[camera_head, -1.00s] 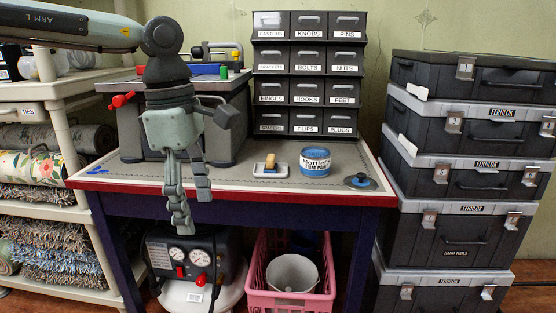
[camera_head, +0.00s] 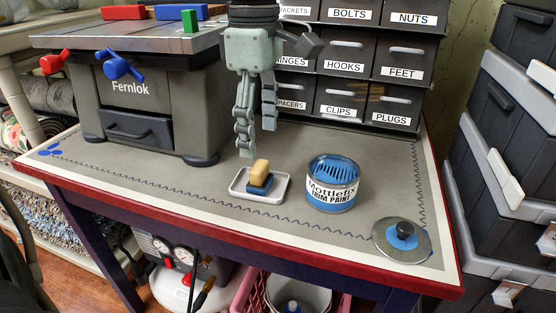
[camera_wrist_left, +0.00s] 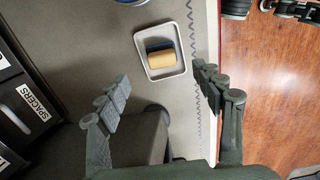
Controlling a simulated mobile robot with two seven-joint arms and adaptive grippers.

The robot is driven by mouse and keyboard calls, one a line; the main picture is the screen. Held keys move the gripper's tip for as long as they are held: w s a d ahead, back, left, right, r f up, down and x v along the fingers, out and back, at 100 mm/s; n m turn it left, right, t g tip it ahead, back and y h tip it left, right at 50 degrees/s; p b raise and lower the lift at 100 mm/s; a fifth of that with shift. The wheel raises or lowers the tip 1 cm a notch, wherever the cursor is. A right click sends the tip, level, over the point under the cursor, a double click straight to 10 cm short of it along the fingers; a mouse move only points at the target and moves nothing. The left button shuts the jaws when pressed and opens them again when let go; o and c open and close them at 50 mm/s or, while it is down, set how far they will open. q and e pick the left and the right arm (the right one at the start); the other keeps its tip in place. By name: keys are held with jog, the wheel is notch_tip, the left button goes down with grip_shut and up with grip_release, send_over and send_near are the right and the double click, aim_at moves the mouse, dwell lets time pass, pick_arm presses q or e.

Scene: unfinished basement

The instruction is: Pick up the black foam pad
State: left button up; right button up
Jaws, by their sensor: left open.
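I cannot clearly pick out a black foam pad. On the bench, a small block (camera_head: 260,172), tan above and dark blue below, sits in a shallow white tray (camera_head: 235,186). The block also shows in the left wrist view (camera_wrist_left: 161,57). A grey disc (camera_head: 389,249) with a blue patch and black knob lies near the right front corner; whether it has foam cannot be told. My left gripper (camera_head: 257,140) hangs fingers down, open and empty, behind and above the tray. In the left wrist view its fingers (camera_wrist_left: 162,83) are spread apart, with the tray beyond them. My right gripper is out of view.
A blue paint can (camera_head: 332,186) stands right of the tray. Labelled drawers (camera_head: 345,60) stand close behind, and a grey Fernlok machine (camera_head: 150,105) stands at left. Stacked dark cases (camera_head: 505,130) rise beyond the right edge. The bench (camera_head: 130,170) is bare left of the tray.

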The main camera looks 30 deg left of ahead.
aim_at(259, 165)
pick_arm(q)
jog(key=shift+f, duration=0.5)
jog(key=f, duration=0.5)
jog(key=shift+s+f, duration=0.2)
jog(key=shift+f, duration=0.55)
jog(key=c, duration=1.1)
notch_tip(259, 165, up, 10)
jog(key=shift+r, duration=0.1)
jog(key=o, duration=0.5)
jog(key=shift+c, duration=0.2)
jog(key=c, duration=0.5)
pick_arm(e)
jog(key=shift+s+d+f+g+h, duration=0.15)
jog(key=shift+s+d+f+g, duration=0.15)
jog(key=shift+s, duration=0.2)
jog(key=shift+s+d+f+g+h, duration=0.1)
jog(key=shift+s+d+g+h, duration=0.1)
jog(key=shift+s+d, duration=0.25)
